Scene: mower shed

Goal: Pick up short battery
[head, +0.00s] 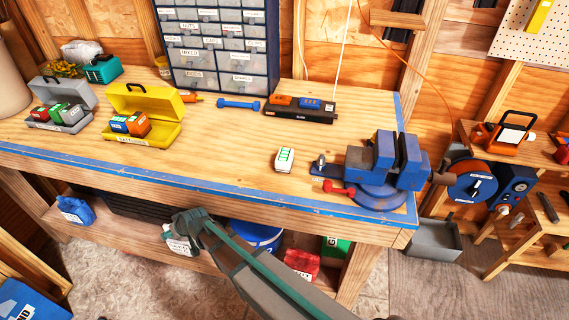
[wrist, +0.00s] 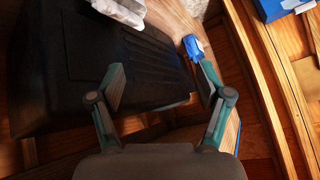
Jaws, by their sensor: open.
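Several block-shaped batteries show in the head view, and I cannot tell which one is the short battery. An orange battery (head: 281,99) and a blue battery (head: 309,103) sit on a black charger (head: 300,113) at the back of the bench. A red, a green and a grey block lie in the open grey case (head: 65,92) at left. Blue and orange blocks lie in the open yellow case (head: 145,100). A white and green block (head: 284,160) stands alone mid-bench.
The wooden workbench (head: 225,150) has clear room in its middle. A blue vise (head: 384,165) stands at its right end, with a red tool beside it. A blue dumbbell-shaped tool (head: 238,103) lies before the drawer cabinet (head: 222,45). A black box (wrist: 150,65) fills much of the wrist view.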

